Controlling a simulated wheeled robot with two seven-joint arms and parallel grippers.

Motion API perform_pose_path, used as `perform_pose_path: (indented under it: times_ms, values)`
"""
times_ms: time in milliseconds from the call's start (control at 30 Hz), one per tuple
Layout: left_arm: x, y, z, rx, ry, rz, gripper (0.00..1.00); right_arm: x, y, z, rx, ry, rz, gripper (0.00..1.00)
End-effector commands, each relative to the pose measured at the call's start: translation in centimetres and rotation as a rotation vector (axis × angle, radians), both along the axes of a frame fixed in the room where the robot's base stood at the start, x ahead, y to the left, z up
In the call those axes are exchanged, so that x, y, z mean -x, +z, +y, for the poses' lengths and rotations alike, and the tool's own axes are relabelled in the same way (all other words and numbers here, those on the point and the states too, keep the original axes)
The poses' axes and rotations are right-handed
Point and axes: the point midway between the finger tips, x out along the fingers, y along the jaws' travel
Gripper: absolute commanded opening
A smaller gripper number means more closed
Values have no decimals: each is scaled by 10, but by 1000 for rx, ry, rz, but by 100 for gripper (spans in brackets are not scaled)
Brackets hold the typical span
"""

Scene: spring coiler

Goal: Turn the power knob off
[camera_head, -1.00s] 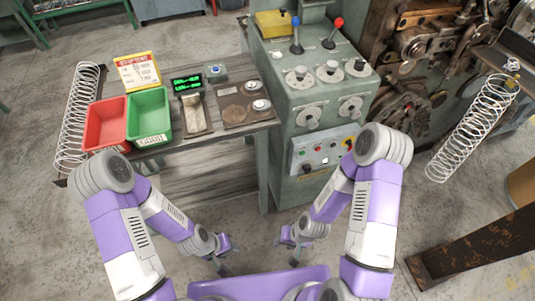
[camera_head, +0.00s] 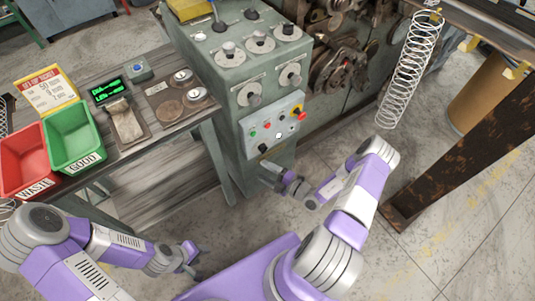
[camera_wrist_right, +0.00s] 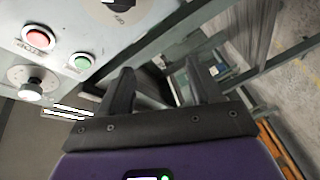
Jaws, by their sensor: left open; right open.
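The control panel (camera_head: 277,124) is on the front of the green-grey machine. A black knob (camera_head: 263,148), which looks like the power knob, sits at its lower left. In the right wrist view the black knob (camera_wrist_right: 124,3) is cut by the top edge; its setting cannot be read. My right gripper (camera_head: 265,174) is open and empty, just below and in front of the panel's lower left, apart from the knob. In the right wrist view its fingers (camera_wrist_right: 158,68) have nothing between them. My left gripper (camera_head: 193,257) is open and empty, low in front of the table.
A green button (camera_wrist_right: 79,62) and a red button (camera_wrist_right: 38,36) lie near the knob. A wooden table (camera_head: 165,160) with a red bin (camera_head: 22,165) and a green bin (camera_head: 70,140) stands left of the machine. A rusty beam (camera_head: 470,150) stands right. Floor between is free.

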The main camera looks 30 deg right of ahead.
Motion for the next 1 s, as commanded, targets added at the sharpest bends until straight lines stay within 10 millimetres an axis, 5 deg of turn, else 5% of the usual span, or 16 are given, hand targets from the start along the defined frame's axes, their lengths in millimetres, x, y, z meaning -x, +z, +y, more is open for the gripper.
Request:
perform_pose_path:
  times_ms: [100,200,700,1000]
  values:
    - [0,-3,0,0,0,0,43,-4,-6,-47,-126,-196,10,64]
    - [0,-5,0,0,0,0,43,-7,-7,-64,-169,-263,6,64]
    - [0,-21,0,0,0,0,43,-72,-7,-52,-176,-269,6,64]
    - [0,-21,0,0,0,0,43,-79,-6,-51,-176,-270,7,64]
